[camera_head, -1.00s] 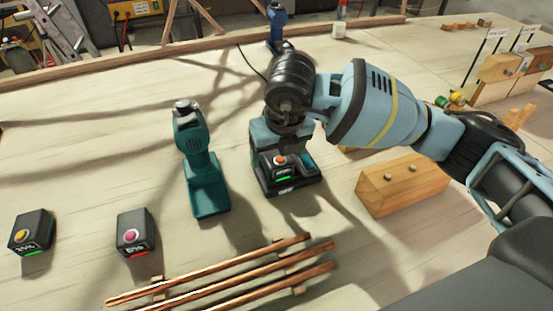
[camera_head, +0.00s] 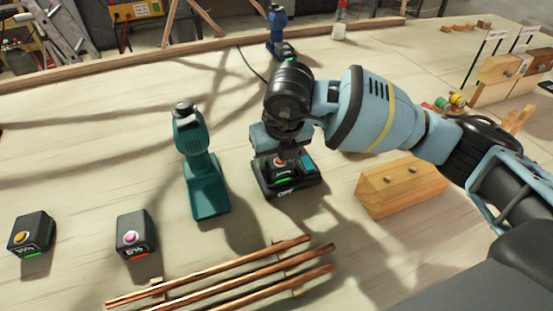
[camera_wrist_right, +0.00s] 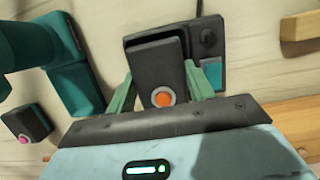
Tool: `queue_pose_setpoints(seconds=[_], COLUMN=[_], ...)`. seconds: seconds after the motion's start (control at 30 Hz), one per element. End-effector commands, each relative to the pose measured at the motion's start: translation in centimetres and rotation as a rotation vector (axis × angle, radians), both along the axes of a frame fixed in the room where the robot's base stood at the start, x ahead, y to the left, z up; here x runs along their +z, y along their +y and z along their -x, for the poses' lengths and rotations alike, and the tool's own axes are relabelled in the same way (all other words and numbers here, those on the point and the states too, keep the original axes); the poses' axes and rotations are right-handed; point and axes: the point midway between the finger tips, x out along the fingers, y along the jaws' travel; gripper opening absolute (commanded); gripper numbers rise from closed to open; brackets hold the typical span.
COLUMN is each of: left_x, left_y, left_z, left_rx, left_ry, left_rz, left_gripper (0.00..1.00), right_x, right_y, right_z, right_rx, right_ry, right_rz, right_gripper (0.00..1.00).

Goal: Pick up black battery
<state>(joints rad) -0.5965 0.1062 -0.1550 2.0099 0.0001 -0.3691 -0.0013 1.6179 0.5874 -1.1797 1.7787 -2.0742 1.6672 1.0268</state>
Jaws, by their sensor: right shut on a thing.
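A black battery (camera_head: 273,172) with an orange button stands in a black charger (camera_head: 289,189) with a green light. My right gripper (camera_head: 283,150) points down over the charger and is shut on this battery. In the right wrist view, the green fingers (camera_wrist_right: 160,90) sit on both sides of the battery (camera_wrist_right: 157,68), beside its orange button. The charger (camera_wrist_right: 212,80) shows behind and to the right of it there. Two more black batteries stand on the table, one with a yellow button (camera_head: 31,235) and one with a pink button (camera_head: 136,236). My left gripper is out of view.
A teal drill (camera_head: 203,180) stands just left of the charger. Copper-coloured laths (camera_head: 230,280) lie in front. A wooden block (camera_head: 402,190) is to the right, under my right arm. A blue tool (camera_head: 277,30) stands behind.

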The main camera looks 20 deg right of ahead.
Motion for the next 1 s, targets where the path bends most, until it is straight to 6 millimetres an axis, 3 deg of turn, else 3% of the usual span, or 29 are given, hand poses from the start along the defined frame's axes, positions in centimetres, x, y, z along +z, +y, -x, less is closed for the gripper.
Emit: queue_pose_setpoints(seconds=[0.27, 0.47, 1.0], left_x=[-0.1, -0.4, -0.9], left_y=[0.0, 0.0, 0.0], left_z=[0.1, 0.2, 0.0], left_rx=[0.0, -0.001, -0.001], left_ry=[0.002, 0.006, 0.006], left_rz=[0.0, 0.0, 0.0], left_gripper=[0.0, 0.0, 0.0], right_x=[1.2, 3.9, 4.6], right_y=[0.1, 0.0, -1.3], right_z=[-0.1, 0.0, 11.5], right_rx=[0.001, 0.001, 0.003], right_ry=[-0.004, -0.004, -0.002], right_rz=[-0.002, -0.002, 0.0], right_gripper=[0.19, 0.19, 0.19])
